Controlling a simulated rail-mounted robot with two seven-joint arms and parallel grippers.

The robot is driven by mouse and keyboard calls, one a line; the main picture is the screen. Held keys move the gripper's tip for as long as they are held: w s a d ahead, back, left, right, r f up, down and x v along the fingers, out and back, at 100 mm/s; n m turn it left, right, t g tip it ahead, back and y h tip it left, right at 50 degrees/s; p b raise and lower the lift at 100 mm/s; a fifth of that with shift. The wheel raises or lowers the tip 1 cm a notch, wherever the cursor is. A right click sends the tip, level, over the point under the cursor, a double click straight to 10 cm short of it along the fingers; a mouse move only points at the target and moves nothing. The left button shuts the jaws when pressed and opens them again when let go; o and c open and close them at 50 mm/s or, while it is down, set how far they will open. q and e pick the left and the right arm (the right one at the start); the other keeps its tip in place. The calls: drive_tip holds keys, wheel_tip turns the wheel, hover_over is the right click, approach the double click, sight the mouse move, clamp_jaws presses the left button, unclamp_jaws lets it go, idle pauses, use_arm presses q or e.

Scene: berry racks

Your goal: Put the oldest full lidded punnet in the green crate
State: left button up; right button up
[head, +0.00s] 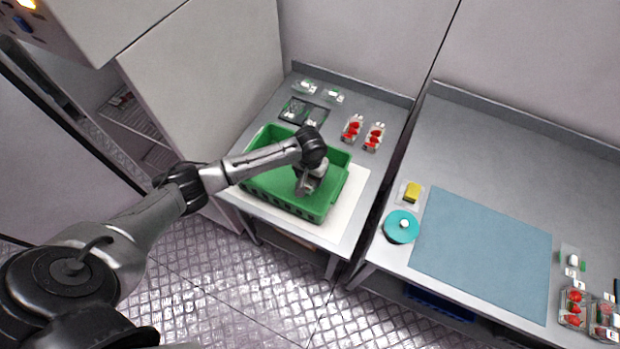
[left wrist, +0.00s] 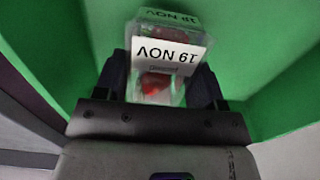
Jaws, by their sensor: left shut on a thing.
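The green crate (head: 280,196) stands on a white mat on the left table. My left gripper (head: 306,189) is down inside it, pointing downward. In the left wrist view the gripper (left wrist: 165,88) is shut on a clear punnet (left wrist: 157,90) with red berries inside. Its white label (left wrist: 168,48) reads 19 NOV, upside down in the picture. Green crate walls (left wrist: 255,55) surround the punnet; whether it touches the crate floor I cannot tell. Two punnets with red berries, a left one (head: 352,128) and a right one (head: 374,137), stand behind the crate. My right gripper is out of view.
Clear punnets (head: 304,87) without visible berries lie at the back of the left table, near a dark tray (head: 291,111). The right bench holds a blue mat (head: 482,255), a teal round thing (head: 401,228), a yellow block (head: 412,192) and red-berry punnets (head: 574,308) at right.

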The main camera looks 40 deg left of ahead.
use_arm(q)
wheel_tip(320, 180, down, 2)
drive_tip(key=shift+f, duration=0.1)
drive_tip(key=o, duration=1)
wheel_tip(320, 180, up, 10)
drive_tip(key=shift+r+p, duration=0.25)
drive_tip(key=shift+p, duration=0.5)
drive_tip(key=shift+r, duration=0.8)
